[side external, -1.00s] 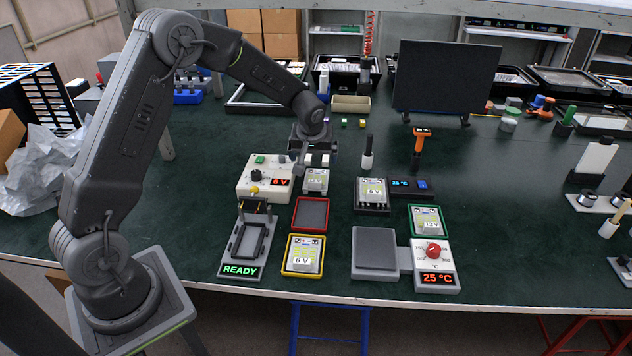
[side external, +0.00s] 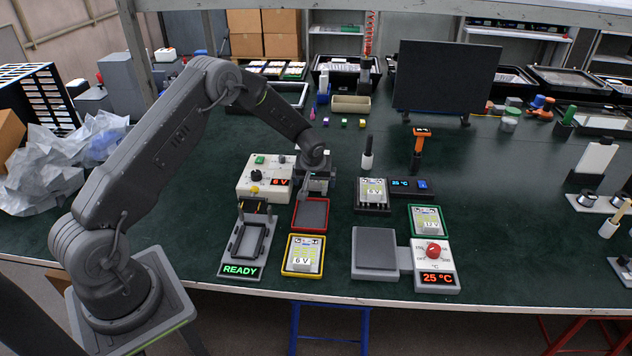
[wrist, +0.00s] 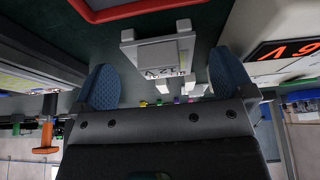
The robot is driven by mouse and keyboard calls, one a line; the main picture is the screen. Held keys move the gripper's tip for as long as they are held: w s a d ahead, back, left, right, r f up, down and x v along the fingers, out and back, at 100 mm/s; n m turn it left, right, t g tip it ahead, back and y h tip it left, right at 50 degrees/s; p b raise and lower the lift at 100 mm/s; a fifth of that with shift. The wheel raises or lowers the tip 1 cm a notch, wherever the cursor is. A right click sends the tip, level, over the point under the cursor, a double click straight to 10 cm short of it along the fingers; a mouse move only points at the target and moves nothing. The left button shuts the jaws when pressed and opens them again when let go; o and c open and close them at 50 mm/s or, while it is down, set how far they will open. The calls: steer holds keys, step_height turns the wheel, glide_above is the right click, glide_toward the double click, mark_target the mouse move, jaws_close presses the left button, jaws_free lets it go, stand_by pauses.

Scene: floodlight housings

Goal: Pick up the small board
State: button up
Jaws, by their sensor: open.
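In the side view a small board (side external: 317,185) with a pale label lies beside the beige supply box, partly hidden under my gripper (side external: 313,172). In the wrist view a board (wrist: 160,58) with a label upside down lies ahead between the two blue fingers of my gripper (wrist: 163,72). The fingers are spread and nothing is between them. Other boards show in the side view: one marked 6 V (side external: 303,255) in a yellow tray, one (side external: 374,190) on a black finned block, and one (side external: 426,220) in a green tray.
An empty red tray (side external: 298,215) lies in front of my gripper. The beige supply box (side external: 252,178), its display reading 6 V, is left of it. A READY fixture (side external: 232,258), a grey plate (side external: 375,250) and a red-knob unit (side external: 434,252) stand nearer the front edge.

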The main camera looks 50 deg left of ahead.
steer(key=shift+x, duration=0.85)
steer(key=shift+c, duration=0.2)
steer(key=c, duration=0.8)
steer(key=shift+r, duration=0.2)
steer(key=shift+r, duration=0.25)
steer(key=r, duration=0.4)
steer(key=shift+s+a, duration=0.2)
steer(key=shift+s, duration=0.05)
steer(key=s+a+r, duration=0.6)
steer(key=s+a, duration=0.1)
steer(key=s, duration=0.1)
steer(key=shift+a, duration=0.25)
